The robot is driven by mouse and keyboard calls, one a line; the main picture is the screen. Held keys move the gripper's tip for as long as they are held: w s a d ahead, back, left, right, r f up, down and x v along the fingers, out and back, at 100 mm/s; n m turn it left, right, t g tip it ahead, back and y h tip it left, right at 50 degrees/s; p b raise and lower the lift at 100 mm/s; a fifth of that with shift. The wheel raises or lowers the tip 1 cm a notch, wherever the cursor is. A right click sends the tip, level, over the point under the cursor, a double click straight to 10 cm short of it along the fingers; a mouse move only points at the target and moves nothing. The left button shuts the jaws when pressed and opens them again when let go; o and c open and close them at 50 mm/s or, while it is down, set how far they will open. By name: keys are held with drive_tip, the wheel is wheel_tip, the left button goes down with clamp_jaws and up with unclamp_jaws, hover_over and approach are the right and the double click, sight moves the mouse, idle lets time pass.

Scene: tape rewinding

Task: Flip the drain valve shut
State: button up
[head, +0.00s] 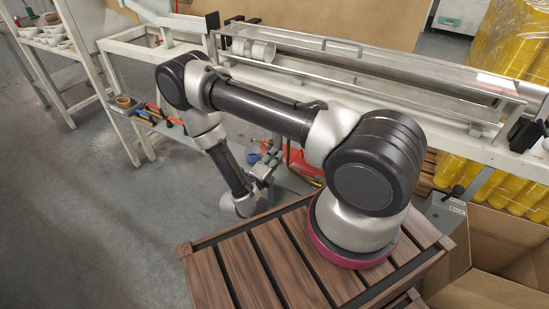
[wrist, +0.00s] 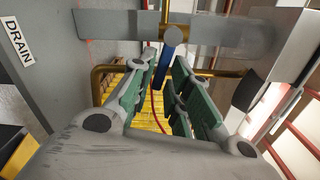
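The drain valve shows in the wrist view as a blue lever (wrist: 162,70) below a rounded grey-blue end (wrist: 175,36), beside brass pipe (wrist: 108,70). A white DRAIN label (wrist: 19,40) is on the grey panel at the left. My gripper (wrist: 167,76) is open, its two green-padded fingers pointing toward the lever. The lever appears between the fingers in the picture; I cannot tell whether it touches either one. In the head view my gripper (head: 265,168) is low beyond the slatted wooden top, and the valve cannot be made out there.
A grey horizontal bar (wrist: 115,24) crosses behind the lever. A thin red line (wrist: 154,110) and yellow slats lie below. In the head view, a white bench frame (head: 375,105) stands behind my arm, and an open cardboard box (head: 500,270) is at right. Grey floor (head: 90,220) is clear at left.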

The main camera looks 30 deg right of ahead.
clamp_jaws()
drive_tip(key=n, duration=0.1)
drive_tip(key=r+n, duration=0.1)
drive_tip(key=n, duration=0.1)
drive_tip(key=o, duration=0.5)
unclamp_jaws()
drive_tip(key=shift+o, duration=0.2)
drive_tip(key=shift+s+a, duration=0.1)
drive_tip(key=v, duration=1.1)
drive_tip(key=shift+s+a, duration=0.2)
drive_tip(key=shift+a, duration=0.05)
